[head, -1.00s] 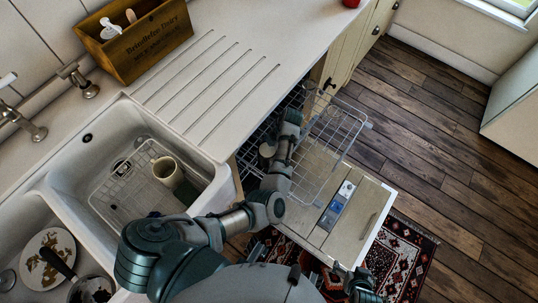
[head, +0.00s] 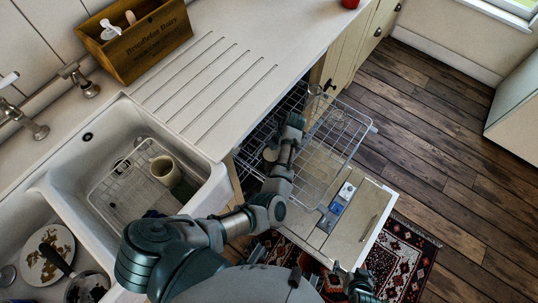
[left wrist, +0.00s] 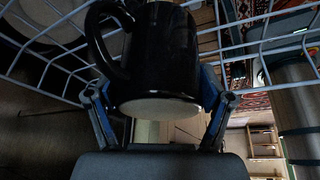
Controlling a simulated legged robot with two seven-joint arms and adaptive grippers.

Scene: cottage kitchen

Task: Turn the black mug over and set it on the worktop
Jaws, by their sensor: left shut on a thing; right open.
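In the left wrist view, the black mug (left wrist: 165,55) is between the two fingers of my left gripper (left wrist: 160,112), which is shut on it. Its handle is on the left and its pale round end faces the camera. I cannot tell which way up it is. In the head view my left arm reaches over the pulled-out dishwasher rack; its fingers and the black mug are hidden there. My right gripper (head: 361,284) is open at the bottom edge, away from the mug. The worktop (head: 265,35) is left of the rack.
White wire rack (head: 345,128) surrounds the left gripper's area, above the open dishwasher door (head: 350,235). A pale mug (head: 166,169) stands on a wire grid in the sink (head: 205,197). A wooden crate (head: 140,45) stands at the back. The ribbed worktop is clear.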

